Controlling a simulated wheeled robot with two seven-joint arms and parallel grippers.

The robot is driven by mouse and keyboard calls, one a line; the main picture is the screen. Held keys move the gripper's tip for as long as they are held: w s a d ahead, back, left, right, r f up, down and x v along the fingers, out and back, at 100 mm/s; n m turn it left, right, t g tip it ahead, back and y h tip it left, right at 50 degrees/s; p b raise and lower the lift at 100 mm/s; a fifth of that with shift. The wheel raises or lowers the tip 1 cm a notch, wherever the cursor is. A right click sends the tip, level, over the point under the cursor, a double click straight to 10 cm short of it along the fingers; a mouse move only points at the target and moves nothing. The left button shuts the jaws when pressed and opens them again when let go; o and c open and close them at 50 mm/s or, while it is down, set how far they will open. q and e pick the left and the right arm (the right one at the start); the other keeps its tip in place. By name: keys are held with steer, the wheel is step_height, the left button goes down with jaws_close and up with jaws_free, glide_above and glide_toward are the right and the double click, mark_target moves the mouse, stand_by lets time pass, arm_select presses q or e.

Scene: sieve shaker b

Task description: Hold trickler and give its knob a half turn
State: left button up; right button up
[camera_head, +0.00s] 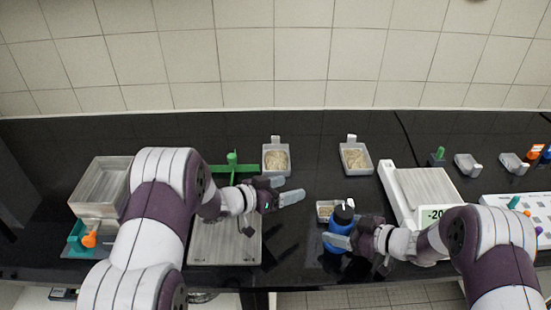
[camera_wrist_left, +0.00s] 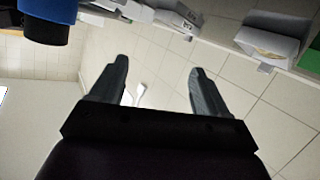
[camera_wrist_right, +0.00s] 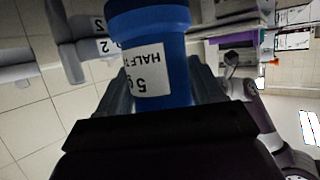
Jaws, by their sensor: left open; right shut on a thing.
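The trickler is a blue bottle-like body (camera_head: 337,240) with a black top and a small white piece, near the front middle of the counter in the head view. My right gripper (camera_head: 350,238) is shut on its body. In the right wrist view the blue trickler (camera_wrist_right: 175,85) stands between the fingers, with a white label reading "5 g" and "HALF". My left gripper (camera_head: 291,190) is open and empty, up and to the left of the trickler. In the left wrist view the trickler's dark end (camera_wrist_left: 47,30) shows at the top left, apart from the open fingers (camera_wrist_left: 160,85).
A small tray (camera_head: 325,205) of grains sits beside the trickler. Two grain scoops (camera_head: 268,166) (camera_head: 366,174) stand behind. A balance (camera_head: 388,188) is on the right. A grey plate (camera_head: 225,255) and green stand (camera_head: 220,169) are on the left.

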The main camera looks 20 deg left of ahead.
arm_select(q)
steer(key=w+a+r+n+y, duration=0.3)
steer(key=w+n+y, duration=0.4)
steer(key=n, duration=0.5)
steer(key=shift+a+y, duration=0.5)
steer(key=shift+a, duration=0.35)
steer(key=shift+w, duration=0.1)
